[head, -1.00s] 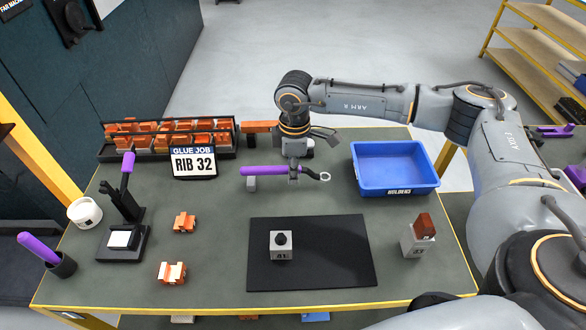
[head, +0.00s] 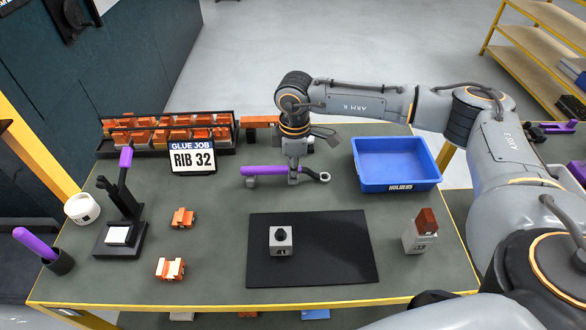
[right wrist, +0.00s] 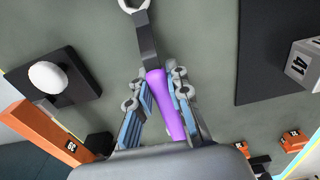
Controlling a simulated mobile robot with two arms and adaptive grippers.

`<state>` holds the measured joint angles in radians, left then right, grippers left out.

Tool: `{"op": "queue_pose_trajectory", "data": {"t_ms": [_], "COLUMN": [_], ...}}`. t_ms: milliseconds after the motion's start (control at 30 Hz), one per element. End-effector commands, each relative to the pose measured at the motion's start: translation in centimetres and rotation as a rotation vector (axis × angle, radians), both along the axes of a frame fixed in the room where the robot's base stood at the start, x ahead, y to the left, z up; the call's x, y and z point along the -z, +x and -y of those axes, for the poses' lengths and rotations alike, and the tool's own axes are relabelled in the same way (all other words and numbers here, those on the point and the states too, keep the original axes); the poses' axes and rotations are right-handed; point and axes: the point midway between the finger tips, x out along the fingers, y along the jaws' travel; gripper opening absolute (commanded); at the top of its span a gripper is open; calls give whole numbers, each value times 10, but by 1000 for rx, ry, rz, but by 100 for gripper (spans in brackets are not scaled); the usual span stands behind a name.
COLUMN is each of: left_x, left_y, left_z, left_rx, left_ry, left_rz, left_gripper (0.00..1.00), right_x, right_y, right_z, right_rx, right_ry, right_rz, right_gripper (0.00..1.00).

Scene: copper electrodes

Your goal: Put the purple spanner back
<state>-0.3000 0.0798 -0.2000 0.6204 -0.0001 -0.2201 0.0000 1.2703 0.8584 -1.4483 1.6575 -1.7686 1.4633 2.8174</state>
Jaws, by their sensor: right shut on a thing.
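The purple spanner (head: 264,170) lies roughly level near the back middle of the bench, its purple handle to the left and its ring end to the right. My right gripper (head: 293,179) comes down on it from above and is shut on it near the middle. In the right wrist view my fingers (right wrist: 155,90) stand on both sides of the spanner's purple handle (right wrist: 168,108), with the dark shaft and ring beyond them. A small grey block (head: 251,183) shows under the handle's left end; I cannot tell whether they touch. My left gripper is not in view.
A blue bin (head: 397,187) stands right of the spanner. A rack of orange parts (head: 166,150) and a "RIB 32" sign (head: 192,159) are at back left. A black mat (head: 340,265) with a grey block (head: 281,243) lies in front. A lever press (head: 124,235) stands left.

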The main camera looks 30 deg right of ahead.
Motion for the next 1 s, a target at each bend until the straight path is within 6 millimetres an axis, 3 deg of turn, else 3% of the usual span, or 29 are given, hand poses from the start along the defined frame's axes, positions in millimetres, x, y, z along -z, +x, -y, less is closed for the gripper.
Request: {"op": "queue_pose_trajectory", "data": {"t_ms": [300, 333, 433, 667, 767, 800, 1000], "left_x": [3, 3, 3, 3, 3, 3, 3], "left_y": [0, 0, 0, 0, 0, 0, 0], "left_z": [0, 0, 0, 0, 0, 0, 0], "left_rx": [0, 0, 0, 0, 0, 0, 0], "left_ry": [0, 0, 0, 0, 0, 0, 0], "left_rz": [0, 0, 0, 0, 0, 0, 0], "left_gripper": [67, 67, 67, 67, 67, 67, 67], "right_x": [3, 3, 3, 4, 4, 4, 4], "right_y": [0, 0, 0, 0, 0, 0, 0], "right_z": [0, 0, 0, 0, 0, 0, 0], "right_rx": [0, 0, 0, 0, 0, 0, 0], "right_ry": [0, 0, 0, 0, -1, -1, -1], "right_rz": [1, 1, 1, 0, 0, 0, 0], "right_gripper": [0, 23, 44, 44, 64, 66, 66]}}
